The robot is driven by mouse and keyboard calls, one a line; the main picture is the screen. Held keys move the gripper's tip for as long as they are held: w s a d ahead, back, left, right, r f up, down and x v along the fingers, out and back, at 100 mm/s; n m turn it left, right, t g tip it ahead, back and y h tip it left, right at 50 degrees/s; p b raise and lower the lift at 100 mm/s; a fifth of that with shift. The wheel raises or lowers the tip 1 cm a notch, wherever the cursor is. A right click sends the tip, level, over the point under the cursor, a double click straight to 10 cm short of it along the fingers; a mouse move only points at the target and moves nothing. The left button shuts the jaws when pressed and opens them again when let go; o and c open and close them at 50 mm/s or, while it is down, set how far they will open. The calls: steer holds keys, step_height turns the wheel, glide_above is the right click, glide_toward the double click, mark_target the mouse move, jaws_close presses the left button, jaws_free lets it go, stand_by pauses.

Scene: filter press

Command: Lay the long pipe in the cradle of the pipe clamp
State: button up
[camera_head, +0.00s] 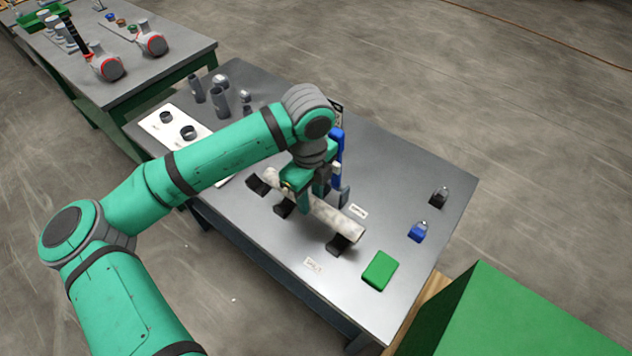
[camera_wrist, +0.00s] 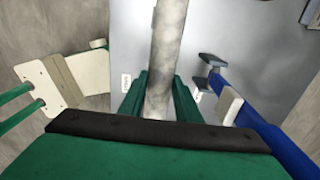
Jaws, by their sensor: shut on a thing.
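The long pipe (camera_head: 335,220) is pale, mottled and round. My gripper (camera_head: 296,195) is shut on it nearer its far left end, and the pipe also runs between the green fingers in the wrist view (camera_wrist: 167,45). Black blocks (camera_head: 338,245) sit under or beside the pipe; I cannot tell whether it touches them. A blue tool with grey jaws, seemingly the pipe clamp (camera_head: 337,145), stands just behind my gripper, partly hidden by it. In the wrist view the blue bar (camera_wrist: 245,110) is right of the pipe, apart from it. Its cradle is not clearly visible.
The grey table (camera_head: 410,180) has free room at the right. A green block (camera_head: 380,270), blue padlock (camera_head: 418,231) and dark padlock (camera_head: 438,197) lie there. Grey cylinders (camera_head: 220,102) and a white board with rings (camera_head: 157,124) are at the back left. A green box (camera_head: 480,320) stands front right.

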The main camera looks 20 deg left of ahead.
steer(key=shift+w, duration=0.35)
steer(key=shift+w+f, duration=0.1)
steer(key=shift+f, duration=0.1)
steer(key=shift+s+f, duration=0.25)
steer(key=shift+f, duration=0.2)
steer(key=shift+s+d+f, duration=0.1)
steer(key=shift+f, duration=3.1)
steer(key=o, duration=1.2)
